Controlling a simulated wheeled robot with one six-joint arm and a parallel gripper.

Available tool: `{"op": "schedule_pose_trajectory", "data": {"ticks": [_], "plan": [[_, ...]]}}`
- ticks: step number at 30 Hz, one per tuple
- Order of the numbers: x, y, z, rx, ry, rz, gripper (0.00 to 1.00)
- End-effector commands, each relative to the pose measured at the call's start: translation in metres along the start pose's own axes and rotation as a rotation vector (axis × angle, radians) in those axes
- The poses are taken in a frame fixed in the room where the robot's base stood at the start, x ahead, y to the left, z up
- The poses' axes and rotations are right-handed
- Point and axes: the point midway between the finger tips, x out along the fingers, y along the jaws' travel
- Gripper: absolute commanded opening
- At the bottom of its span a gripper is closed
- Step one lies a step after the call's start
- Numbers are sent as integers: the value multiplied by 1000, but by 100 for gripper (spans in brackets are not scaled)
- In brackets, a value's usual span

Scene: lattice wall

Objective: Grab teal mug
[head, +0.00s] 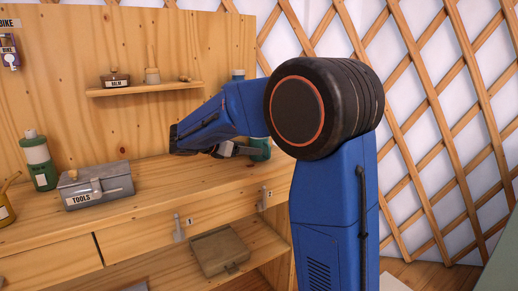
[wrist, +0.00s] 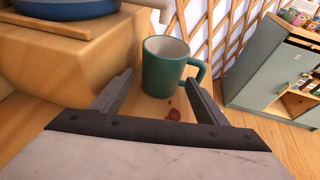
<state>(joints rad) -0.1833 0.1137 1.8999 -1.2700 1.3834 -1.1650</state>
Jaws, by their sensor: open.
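The teal mug (wrist: 163,72) stands upright on the wooden workbench, just ahead of my gripper in the wrist view. Its handle points to the right and its opening faces up. My gripper (wrist: 160,93) is open, with one finger to the left and one to the right of the mug's near side, and nothing held. In the head view, part of the mug (head: 261,150) shows behind my gripper (head: 238,151); my arm hides the rest of it.
A grey toolbox (head: 95,186) and a green-and-white bottle (head: 37,160) stand on the bench at left. A wooden block (wrist: 50,55) with a blue round thing on top is close at left in the wrist view. A grey-blue cabinet (wrist: 265,75) stands at right. Dark red spots mark the bench near the mug.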

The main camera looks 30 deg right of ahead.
Motion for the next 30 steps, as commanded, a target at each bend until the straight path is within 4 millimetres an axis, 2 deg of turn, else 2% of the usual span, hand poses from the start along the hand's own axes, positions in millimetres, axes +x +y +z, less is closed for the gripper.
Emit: {"op": "schedule_pose_trajectory", "data": {"ticks": [10,19,27,28,30], "plan": [[20,-1,0,0,0,-1,67],[59,-4,-2,0,0,-2,67],[63,-3,-2,0,0,1,67],[63,-3,-2,0,0,1,62],[63,-3,-2,0,0,1,46]]}}
